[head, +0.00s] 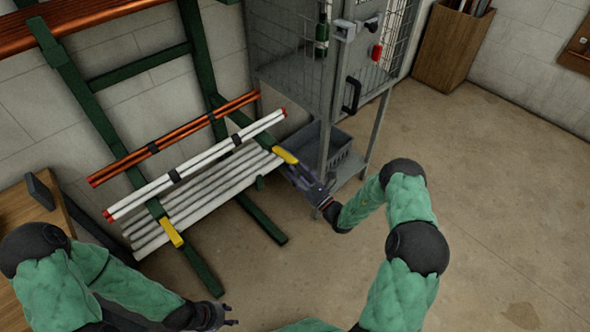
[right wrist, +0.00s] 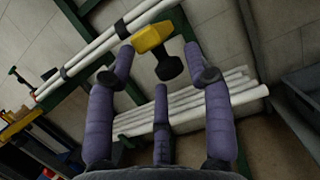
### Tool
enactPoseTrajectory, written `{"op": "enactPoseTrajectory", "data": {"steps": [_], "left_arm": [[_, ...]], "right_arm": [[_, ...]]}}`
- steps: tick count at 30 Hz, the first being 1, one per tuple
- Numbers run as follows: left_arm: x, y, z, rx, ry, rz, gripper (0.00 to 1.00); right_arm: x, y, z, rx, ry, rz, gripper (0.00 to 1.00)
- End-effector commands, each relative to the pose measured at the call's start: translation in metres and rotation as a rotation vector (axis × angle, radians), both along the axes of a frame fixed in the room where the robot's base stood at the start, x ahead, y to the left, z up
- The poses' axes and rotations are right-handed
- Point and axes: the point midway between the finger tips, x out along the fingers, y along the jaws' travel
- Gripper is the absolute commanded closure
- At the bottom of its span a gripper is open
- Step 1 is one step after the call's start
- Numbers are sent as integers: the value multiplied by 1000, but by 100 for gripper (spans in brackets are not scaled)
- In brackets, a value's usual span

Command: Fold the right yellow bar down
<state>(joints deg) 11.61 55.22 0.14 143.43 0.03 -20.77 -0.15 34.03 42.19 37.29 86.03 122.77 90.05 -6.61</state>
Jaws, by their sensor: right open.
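The right yellow bar (head: 285,155) is at the front end of a green rack arm, close to the right end of the white pipes. In the right wrist view the yellow bar (right wrist: 152,36), with a black knob below it, shows between the fingertips, beyond them. My right gripper (head: 297,174) is open and close to the bar; its fingers (right wrist: 160,75) are spread. I cannot tell whether they touch it. The left yellow bar (head: 171,232) is on the other rack arm. My left gripper (head: 233,315) is low at the bottom edge, away from the rack; its jaw opening is unclear.
White pipes (head: 205,160) with red ends and copper pipes (head: 180,135) lie on the green rack. More white pipes (head: 150,238) lie below. A grey mesh cabinet (head: 300,85) stands right of the rack, near my right gripper. The floor at right is clear.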

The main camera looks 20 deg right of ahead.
Motion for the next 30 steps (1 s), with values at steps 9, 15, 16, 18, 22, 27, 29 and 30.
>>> {"op": "enactPoseTrajectory", "data": {"steps": [9,15,16,18,22,27,29,30], "left_arm": [[0,0,-9,0,0,0,60],[0,0,-14,0,0,0,60],[0,0,-15,0,0,0,60],[0,0,-16,0,0,0,60],[0,0,-20,0,0,0,60],[0,0,-24,0,0,0,60],[0,0,-26,0,0,0,60],[0,0,-27,0,0,0,60]], "right_arm": [[-11,-6,-17,0,0,-5,48],[-18,-7,-27,-1,1,-3,48],[-19,-8,-28,0,1,-3,48],[-21,-8,-31,0,1,-2,48],[-26,-10,-38,0,1,-2,48],[-31,-12,-46,1,1,-2,48],[-33,-13,-49,1,1,-2,48],[-35,-13,-50,1,1,-2,48]]}}
